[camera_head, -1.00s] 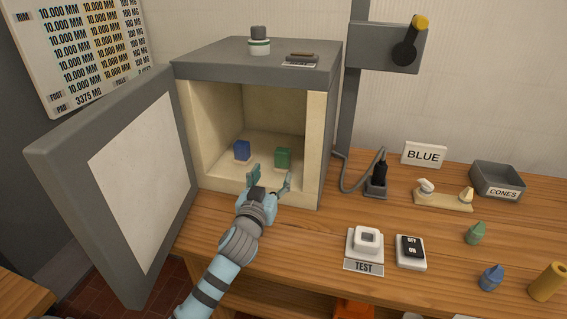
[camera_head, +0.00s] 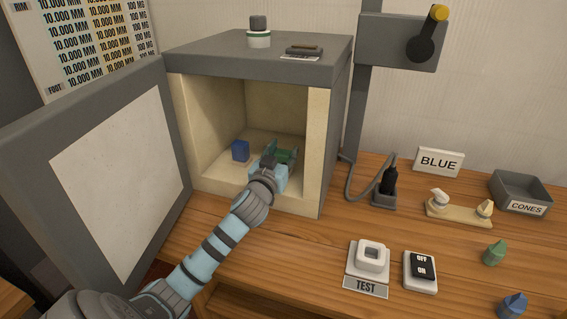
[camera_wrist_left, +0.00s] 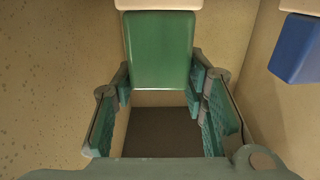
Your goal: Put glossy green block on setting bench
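The glossy green block (camera_wrist_left: 160,48) stands inside the open kiln-like box (camera_head: 344,110), on its pale floor. In the head view the block (camera_head: 286,154) is partly hidden by my left gripper (camera_head: 279,156). The left wrist view shows my left gripper (camera_wrist_left: 160,82) open, its fingers spread at either side of the block's near end. I cannot tell whether the pads touch it. A wooden bench (camera_head: 310,235) carries the box; no label marks it as the setting bench. My right gripper is not in view.
A blue block (camera_head: 240,150) stands left of the green one; it also shows in the wrist view (camera_wrist_left: 298,48). The box's door (camera_head: 120,165) is open at left. A TEST button (camera_head: 369,257), a switch (camera_head: 421,270) and cones (camera_head: 495,252) occupy the bench at right.

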